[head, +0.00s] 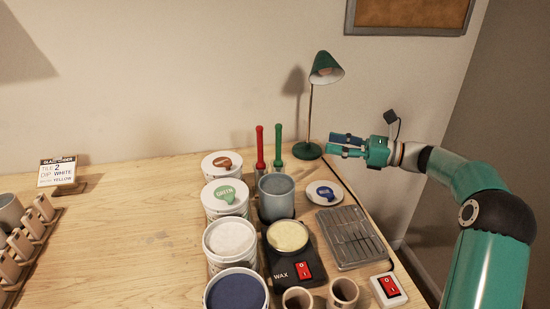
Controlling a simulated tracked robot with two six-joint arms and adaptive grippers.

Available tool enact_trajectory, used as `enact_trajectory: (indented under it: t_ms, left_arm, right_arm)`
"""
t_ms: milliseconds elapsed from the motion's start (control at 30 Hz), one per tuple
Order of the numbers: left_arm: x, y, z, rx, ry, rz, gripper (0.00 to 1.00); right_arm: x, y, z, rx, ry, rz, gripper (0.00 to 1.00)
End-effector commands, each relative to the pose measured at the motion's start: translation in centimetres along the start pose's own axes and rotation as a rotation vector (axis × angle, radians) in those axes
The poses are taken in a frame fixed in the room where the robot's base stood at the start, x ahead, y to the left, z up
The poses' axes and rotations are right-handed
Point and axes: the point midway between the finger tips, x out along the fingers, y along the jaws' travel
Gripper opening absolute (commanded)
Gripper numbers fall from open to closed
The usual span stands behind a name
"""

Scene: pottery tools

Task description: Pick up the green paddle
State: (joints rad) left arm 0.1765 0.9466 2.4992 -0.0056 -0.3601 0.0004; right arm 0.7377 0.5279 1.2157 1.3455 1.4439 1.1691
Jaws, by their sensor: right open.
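The green paddle (279,140) stands upright at the back of the table, its long green handle pointing up; its lower end is partly hidden behind the grey pot. A red paddle (260,144) stands just to its left, also upright. My right gripper (332,145) comes in from the right, near the lamp. It is open and empty, with its fingers pointing left. It is apart from the green paddle, to the right of it in the picture. My left gripper is not in view.
A green desk lamp (309,151) stands between the green paddle and my right gripper. A grey pot (276,200) and several white tubs stand in front. Bare table lies left of the tubs.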

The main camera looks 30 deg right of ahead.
Motion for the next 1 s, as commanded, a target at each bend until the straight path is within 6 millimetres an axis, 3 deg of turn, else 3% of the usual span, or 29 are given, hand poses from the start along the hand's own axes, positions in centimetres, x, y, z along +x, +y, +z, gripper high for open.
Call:
enact_trajectory:
  t_ms: [100,333,667,1000]
  left_arm:
    - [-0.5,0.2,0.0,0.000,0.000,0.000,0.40]
    - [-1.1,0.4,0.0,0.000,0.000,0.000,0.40]
    - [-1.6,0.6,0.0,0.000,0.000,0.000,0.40]
    - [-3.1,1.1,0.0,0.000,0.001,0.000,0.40]
  right_arm:
    - [3.4,0.2,0.1,0.001,-0.001,0.015,0.46]
    - [8.6,0.3,0.1,-0.001,-0.001,0.021,0.46]
    - [11.3,0.2,0.0,-0.001,0.000,0.021,0.46]
    - [15.7,-0.3,0.1,0.000,-0.001,0.022,0.46]
